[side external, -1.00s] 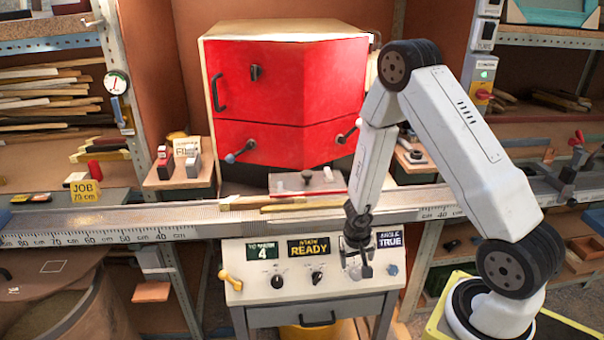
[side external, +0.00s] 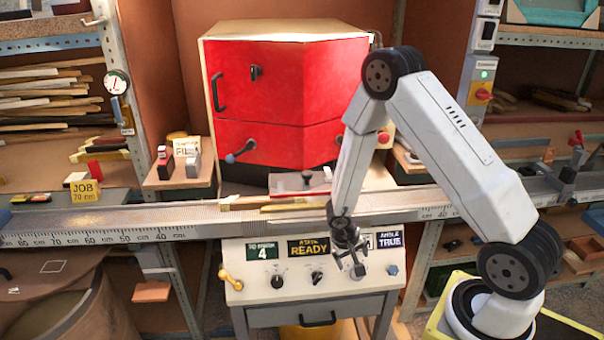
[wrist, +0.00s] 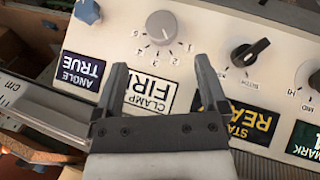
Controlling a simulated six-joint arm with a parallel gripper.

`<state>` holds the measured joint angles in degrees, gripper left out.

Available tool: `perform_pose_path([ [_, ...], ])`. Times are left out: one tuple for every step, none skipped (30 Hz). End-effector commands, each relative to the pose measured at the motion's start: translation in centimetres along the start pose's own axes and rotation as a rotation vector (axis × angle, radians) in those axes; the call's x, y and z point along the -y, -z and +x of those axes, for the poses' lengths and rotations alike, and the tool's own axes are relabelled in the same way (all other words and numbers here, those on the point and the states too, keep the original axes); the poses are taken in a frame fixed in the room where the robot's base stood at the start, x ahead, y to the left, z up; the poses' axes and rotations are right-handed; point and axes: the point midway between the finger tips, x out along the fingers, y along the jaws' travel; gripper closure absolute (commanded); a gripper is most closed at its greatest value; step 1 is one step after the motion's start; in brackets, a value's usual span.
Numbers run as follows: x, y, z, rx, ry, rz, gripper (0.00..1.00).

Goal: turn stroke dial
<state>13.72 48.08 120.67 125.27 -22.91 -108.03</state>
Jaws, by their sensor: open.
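My gripper (side external: 356,250) is over the front control panel (side external: 262,293); it is open and empty in the wrist view (wrist: 162,72). A pale round dial (wrist: 162,26) with a numbered scale lies just beyond the fingertips, roughly in line with the gap and apart from them. In the side view it shows below the gripper (side external: 357,271). A black pointer knob (wrist: 250,52) is to its right in the wrist view. No readable label says stroke, so I cannot tell which one is the stroke dial. The CLAMP FIRM sign (wrist: 150,93) shows between the fingers.
A blue knob (side external: 392,269) is right of the pale dial. Another black knob (side external: 277,282) and a yellow lever (side external: 229,279) are at the panel's left. Signs stand along the panel's back. The ruled rail (side external: 180,222) and red cabinet (side external: 290,90) are behind.

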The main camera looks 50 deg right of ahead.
Motion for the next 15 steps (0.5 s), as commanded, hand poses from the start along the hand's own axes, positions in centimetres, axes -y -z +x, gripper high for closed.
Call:
perform_pose_path([
  [0.37,-0.02,-0.01,0.012,-0.023,-0.021,0.07],
  [0.49,-0.03,-0.04,0.019,-0.034,-0.032,0.07],
  [0.66,-0.04,-0.10,0.028,-0.046,-0.044,0.07],
  [0.72,-0.08,-0.13,0.034,-0.055,-0.051,0.07],
  [0.78,-0.12,-0.15,0.039,-0.060,-0.057,0.07],
  [0.83,-0.14,-0.17,0.043,-0.065,-0.062,0.07],
  [0.84,-0.15,-0.18,0.046,-0.068,-0.064,0.07],
  [0.84,-0.16,-0.18,0.047,-0.069,-0.066,0.07],
  [0.84,-0.17,-0.19,0.048,-0.070,-0.066,0.07],
  [0.83,-0.17,-0.18,0.048,-0.070,-0.066,0.07],
  [0.82,-0.17,-0.16,0.048,-0.070,-0.066,0.07],
  [0.82,-0.17,-0.11,0.047,-0.069,-0.065,0.07],
  [0.82,-0.18,-0.06,0.047,-0.069,-0.065,0.07],
  [0.81,-0.18,0.01,0.047,-0.069,-0.065,0.07],
  [0.80,-0.18,0.13,0.047,-0.069,-0.065,0.07],
])
